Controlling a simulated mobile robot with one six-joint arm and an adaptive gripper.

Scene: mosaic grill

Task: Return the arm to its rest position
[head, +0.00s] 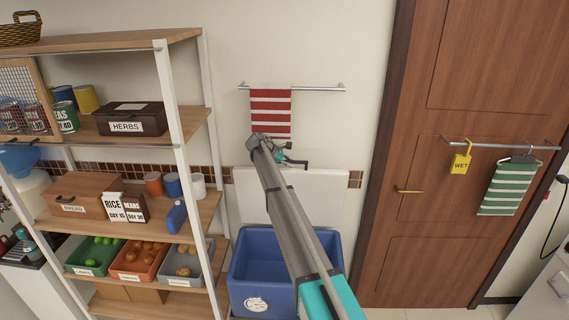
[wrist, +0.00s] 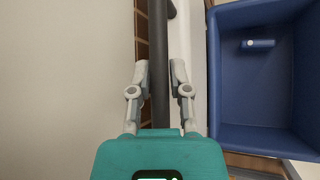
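My arm reaches up from the bottom of the head view, extended over the blue bin toward the wall. My gripper (head: 292,160) is at its far end, just below the red-and-white striped towel (head: 270,108). In the wrist view my gripper (wrist: 159,68) has its two fingers apart. A dark bar shows between them; I cannot tell how far behind them it is. I see nothing clamped in the fingers.
The blue bin (head: 262,278) stands below my arm; a small blue object (wrist: 258,43) lies inside it. A loaded shelf unit (head: 185,100) stands left. A brown door (head: 440,200) is right, with a rail (head: 500,145) holding a green striped towel (head: 507,188).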

